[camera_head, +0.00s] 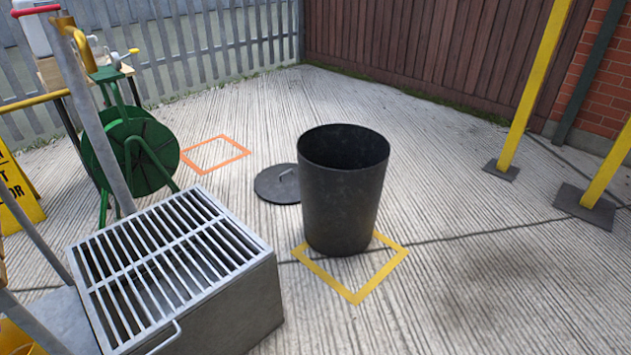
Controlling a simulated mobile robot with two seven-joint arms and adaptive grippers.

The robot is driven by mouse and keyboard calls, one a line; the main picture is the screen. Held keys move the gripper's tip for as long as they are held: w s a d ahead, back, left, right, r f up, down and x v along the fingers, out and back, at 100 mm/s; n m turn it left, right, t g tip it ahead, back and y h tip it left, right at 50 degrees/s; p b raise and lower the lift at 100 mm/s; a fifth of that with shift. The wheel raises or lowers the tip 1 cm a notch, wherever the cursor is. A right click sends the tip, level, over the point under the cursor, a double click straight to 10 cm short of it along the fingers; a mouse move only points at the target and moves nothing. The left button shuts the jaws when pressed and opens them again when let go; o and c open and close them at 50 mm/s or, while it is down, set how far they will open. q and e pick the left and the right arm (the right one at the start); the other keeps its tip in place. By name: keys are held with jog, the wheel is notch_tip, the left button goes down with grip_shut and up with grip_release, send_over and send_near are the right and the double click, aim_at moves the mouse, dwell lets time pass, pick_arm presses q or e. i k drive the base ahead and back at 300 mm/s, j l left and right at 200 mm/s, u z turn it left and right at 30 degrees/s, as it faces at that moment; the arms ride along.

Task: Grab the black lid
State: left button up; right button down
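The black lid (276,185) lies flat on the concrete ground, with a light grey handle on its top. It is just left of and slightly behind an open black bin (341,200), which hides part of its right edge. The bin stands upright and has no lid on it; its visible inner wall is dark. It stands at the back of a yellow square outline (354,296) marked on the ground. Neither of my grippers shows in the head view.
A metal box with a slatted grate (172,262) stands at the front left. A green hose reel (134,152) is behind it. An orange square outline (214,153) marks bare ground left of the lid. Yellow posts (533,88) stand at right. The front right ground is clear.

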aim_at(279, 183)
jog(key=i+l+z, duration=0.8)
jog(key=i+z, duration=0.4)
jog(key=i, duration=0.15)
jog(key=i+z, duration=0.4)
jog(key=i+u, duration=0.1)
jog(key=i, duration=0.5)
jog(key=i+l+u, duration=0.1)
jog(key=i, duration=0.45)
jog(key=i+l+u, duration=0.1)
jog(key=i, duration=0.5)
jog(key=i+j+u, duration=0.1)
jog(key=i+u, duration=0.7)
jog(key=i+l+u, duration=0.2)
jog(key=i+u, duration=0.2)
jog(key=i+j+u, duration=0.1)
jog(key=i+u, duration=0.8)
jog(key=i+l+u, duration=0.2)
jog(key=i+u, duration=0.2)
jog(key=k, duration=0.05)
